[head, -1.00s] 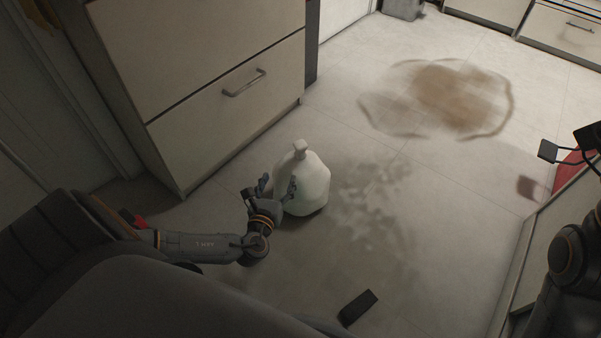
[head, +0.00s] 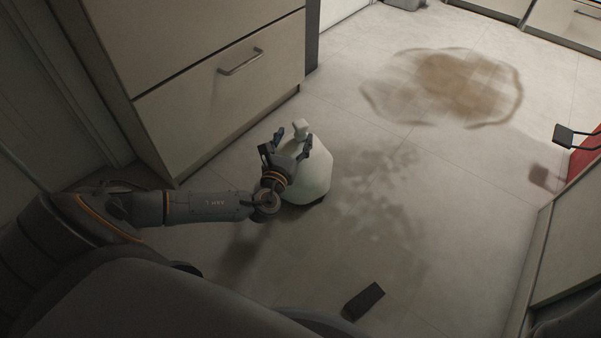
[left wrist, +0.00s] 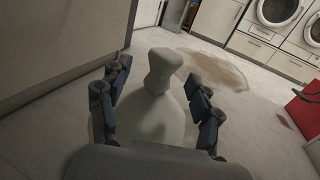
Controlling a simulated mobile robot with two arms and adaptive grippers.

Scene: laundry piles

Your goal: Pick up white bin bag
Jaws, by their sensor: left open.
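The white bin bag (head: 316,172) stands upright on the floor in the head view, its tied knob-like top (head: 300,129) pointing up. In the left wrist view the white bag (left wrist: 155,110) fills the middle, with its narrow neck rising between the fingers. My left gripper (head: 288,145) is open, its fingers on either side of the bag's neck. I cannot tell if either finger touches the bag. The gripper and wrist hide part of the bag's left side.
A cabinet with drawers (head: 215,95) stands close to the left of the bag. A small dark block (head: 363,301) lies on the floor nearer me. A brown stain (head: 455,85) marks the floor beyond. Washing machines (left wrist: 278,10) stand at the back. Floor right of the bag is clear.

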